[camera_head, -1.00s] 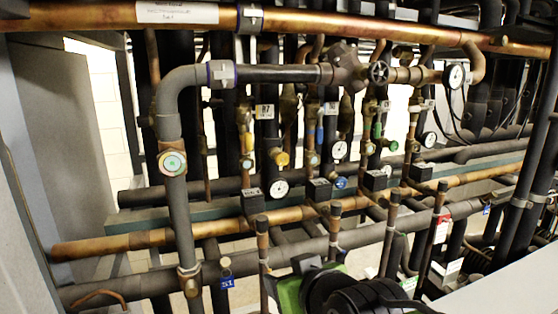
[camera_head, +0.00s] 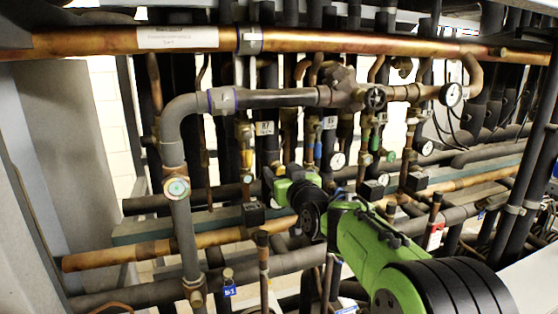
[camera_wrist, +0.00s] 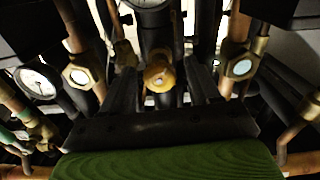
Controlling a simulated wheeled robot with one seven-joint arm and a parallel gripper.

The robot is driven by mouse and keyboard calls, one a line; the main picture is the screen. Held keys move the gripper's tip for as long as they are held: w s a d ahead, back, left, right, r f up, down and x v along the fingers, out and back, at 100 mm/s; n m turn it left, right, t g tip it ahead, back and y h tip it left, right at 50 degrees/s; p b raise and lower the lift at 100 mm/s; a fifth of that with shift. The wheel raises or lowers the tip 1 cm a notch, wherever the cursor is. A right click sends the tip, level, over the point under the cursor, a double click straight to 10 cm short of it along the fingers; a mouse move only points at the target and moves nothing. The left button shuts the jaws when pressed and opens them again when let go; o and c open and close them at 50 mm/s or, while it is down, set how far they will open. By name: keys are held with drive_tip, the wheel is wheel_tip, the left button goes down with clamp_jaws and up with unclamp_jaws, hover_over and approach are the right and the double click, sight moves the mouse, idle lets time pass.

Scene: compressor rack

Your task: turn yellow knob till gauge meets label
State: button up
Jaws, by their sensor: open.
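The yellow knob (camera_wrist: 159,74) shows in the middle of the wrist view. My gripper (camera_wrist: 161,84) is open, its dark fingers on either side of the knob in the picture; I cannot tell whether they touch it. A round gauge (camera_wrist: 148,3) is cut off at the top of the wrist view, so its needle cannot be read. In the head view my gripper (camera_head: 270,180) is among the valves below a white tag (camera_head: 264,128). My arm hides most of the knob and the gauge there.
Another gauge (camera_wrist: 40,83) is at the left of the wrist view, with brass sight glasses (camera_wrist: 240,67) nearby. In the head view a thick grey pipe (camera_head: 180,220) stands left of my arm. Copper pipes (camera_head: 110,256) cross below. Pipes crowd both sides.

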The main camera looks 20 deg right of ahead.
drive_tip(key=shift+w, duration=1.15)
drive_tip(key=shift+s, duration=0.1)
drive_tip(key=shift+c, duration=1.1)
drive_tip(key=c, duration=0.8)
drive_tip(key=shift+m, duration=0.3)
